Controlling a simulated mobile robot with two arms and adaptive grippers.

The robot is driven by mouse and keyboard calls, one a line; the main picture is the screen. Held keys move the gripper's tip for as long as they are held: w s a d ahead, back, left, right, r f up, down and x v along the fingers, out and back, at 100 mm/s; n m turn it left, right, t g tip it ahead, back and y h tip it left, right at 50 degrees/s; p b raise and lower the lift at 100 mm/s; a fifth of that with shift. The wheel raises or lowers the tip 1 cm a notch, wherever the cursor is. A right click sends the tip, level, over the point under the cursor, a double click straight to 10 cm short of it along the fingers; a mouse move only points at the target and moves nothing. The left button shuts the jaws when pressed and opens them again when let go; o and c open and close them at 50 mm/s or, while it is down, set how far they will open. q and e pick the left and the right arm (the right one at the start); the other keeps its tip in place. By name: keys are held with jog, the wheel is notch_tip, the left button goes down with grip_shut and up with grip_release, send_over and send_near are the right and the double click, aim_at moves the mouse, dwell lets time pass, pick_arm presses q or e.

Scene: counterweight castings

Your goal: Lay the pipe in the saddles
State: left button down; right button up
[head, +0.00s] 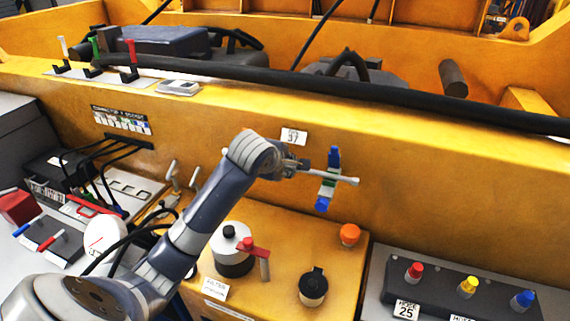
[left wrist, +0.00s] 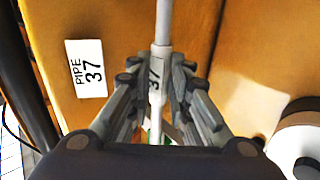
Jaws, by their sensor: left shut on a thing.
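My left gripper (head: 308,166) is shut on the light grey pipe (head: 348,180), in front of the yellow wall. In the left wrist view the pipe (left wrist: 164,28) runs up from between the fingers (left wrist: 155,95) and bears a "37" label. In the head view it lies nearly level, its right end free. An upright piece with blue ends and green and white between (head: 323,204) crosses it. I cannot tell whether this piece is a saddle or whether the pipe touches it. The fingers hide the pipe's left part. My right gripper is not in view.
A "37" label (head: 293,136) is on the wall; it reads "PIPE 37" in the left wrist view (left wrist: 87,69). Below stand a white and black canister (head: 233,263), a black cap (head: 313,288) and an orange knob (head: 349,234). A thick black hose (head: 390,94) runs above.

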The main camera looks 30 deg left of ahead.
pick_arm(q)
jog(key=c, duration=1.4)
grip_release()
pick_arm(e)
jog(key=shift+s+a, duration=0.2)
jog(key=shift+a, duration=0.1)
pick_arm(q)
jog(key=shift+s, duration=0.1)
jog(key=shift+r, duration=0.1)
jog(key=v, duration=1.2)
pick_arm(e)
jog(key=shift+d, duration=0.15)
